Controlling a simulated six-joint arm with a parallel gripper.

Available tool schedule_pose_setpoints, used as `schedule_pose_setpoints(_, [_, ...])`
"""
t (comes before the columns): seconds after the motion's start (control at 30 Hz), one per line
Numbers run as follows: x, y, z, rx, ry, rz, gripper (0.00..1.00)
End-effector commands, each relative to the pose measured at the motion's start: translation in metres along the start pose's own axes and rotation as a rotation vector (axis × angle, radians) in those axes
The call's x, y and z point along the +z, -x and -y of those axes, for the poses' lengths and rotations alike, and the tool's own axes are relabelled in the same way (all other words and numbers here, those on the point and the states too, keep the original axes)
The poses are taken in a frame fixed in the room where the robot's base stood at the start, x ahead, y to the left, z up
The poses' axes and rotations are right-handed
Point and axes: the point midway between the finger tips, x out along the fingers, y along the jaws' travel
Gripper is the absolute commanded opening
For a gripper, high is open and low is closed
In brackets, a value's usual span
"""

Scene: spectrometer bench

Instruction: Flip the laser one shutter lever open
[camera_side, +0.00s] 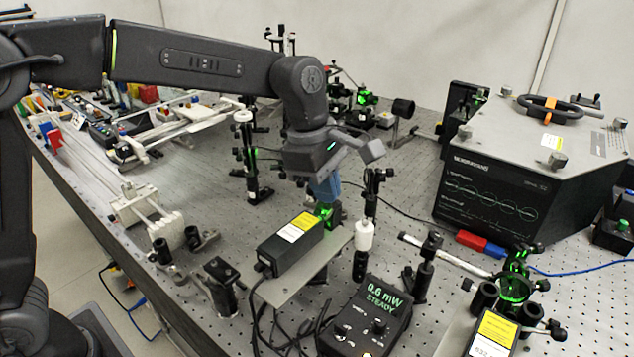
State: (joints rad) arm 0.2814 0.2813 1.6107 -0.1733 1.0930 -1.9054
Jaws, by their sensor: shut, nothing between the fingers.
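A black laser box (290,246) with a yellow and white label sits on a grey plate left of centre. A second similar box (492,335) stands at the lower right; I cannot read which is laser one. A green-lit part (326,212) is at the far end of the first box. My gripper (326,192) points down with its blue fingertips shut, just above or at that part. Whether it touches is unclear. A shutter lever cannot be made out there; the fingertips may hide it.
A power meter (366,316) reads "0.6 mW STEADY" in front. A post with a white collar (363,238) stands close right of my gripper. A large dark instrument (535,165) is at the right. Optics posts and cables crowd the perforated bench; its middle right is partly free.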

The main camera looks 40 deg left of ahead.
Motion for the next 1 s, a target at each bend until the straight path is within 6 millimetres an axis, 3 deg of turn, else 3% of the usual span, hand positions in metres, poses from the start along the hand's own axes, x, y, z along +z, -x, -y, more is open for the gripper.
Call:
schedule_pose_setpoints(0.5, [0.028,-0.016,0.005,0.047,-0.048,-0.429,0.00])
schedule_pose_setpoints(1.0, [0.018,-0.018,0.004,0.043,-0.045,-0.421,0.00])
